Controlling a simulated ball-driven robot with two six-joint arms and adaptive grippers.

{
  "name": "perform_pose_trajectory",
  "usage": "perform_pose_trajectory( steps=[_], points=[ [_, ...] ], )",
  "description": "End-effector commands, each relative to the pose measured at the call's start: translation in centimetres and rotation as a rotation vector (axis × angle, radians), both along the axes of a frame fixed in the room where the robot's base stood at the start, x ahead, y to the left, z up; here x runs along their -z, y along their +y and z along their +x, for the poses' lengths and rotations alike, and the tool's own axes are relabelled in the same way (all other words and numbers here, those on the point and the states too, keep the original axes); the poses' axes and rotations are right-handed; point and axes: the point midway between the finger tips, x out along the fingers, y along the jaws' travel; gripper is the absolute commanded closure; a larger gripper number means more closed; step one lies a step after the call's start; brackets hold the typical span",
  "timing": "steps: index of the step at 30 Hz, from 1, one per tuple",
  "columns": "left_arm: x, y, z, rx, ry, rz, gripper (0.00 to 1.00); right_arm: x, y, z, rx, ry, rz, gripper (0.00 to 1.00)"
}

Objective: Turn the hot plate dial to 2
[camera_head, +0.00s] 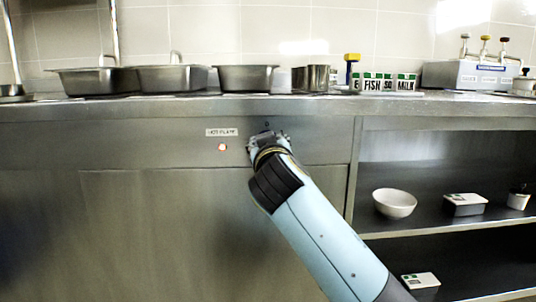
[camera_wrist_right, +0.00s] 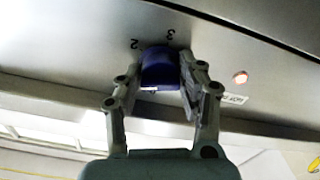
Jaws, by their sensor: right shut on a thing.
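The blue hot plate dial (camera_wrist_right: 160,68) is on the steel front panel in the right wrist view, with the printed numbers 2 and 3 beside its far edge. A small white mark shows low on its near face; I cannot tell which number the dial is set to. My right gripper (camera_wrist_right: 160,76) is shut on the dial, one finger on each side. In the head view my right gripper (camera_head: 267,142) is at the panel below the counter edge and hides the dial. My left gripper is not in view.
A hot plate label (camera_head: 221,132) and a lit red lamp (camera_head: 222,147) are left of my gripper. Steel pans (camera_head: 170,79) line the counter (camera_head: 430,99) above. An open shelf at the right holds a white bowl (camera_head: 394,203) and containers. The panel's left side is clear.

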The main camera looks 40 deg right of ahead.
Motion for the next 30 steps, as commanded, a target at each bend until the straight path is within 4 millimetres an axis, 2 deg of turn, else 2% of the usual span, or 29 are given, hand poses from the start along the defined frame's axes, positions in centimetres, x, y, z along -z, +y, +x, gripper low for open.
perform_pose_trajectory(
  steps=[1,21,27,30],
  points=[
    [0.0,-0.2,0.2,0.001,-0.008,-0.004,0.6,0.8,0.0,0.0,0.0,-0.014,0.041,0.94],
    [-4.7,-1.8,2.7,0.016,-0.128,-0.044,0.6,0.6,0.0,0.0,0.002,-0.324,0.546,0.94],
    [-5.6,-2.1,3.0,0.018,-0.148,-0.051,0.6,0.6,0.0,0.0,0.002,-0.382,0.64,0.94],
    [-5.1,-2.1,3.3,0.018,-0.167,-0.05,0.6,0.5,0.0,0.0,0.002,-0.401,0.673,0.94]
  ],
)
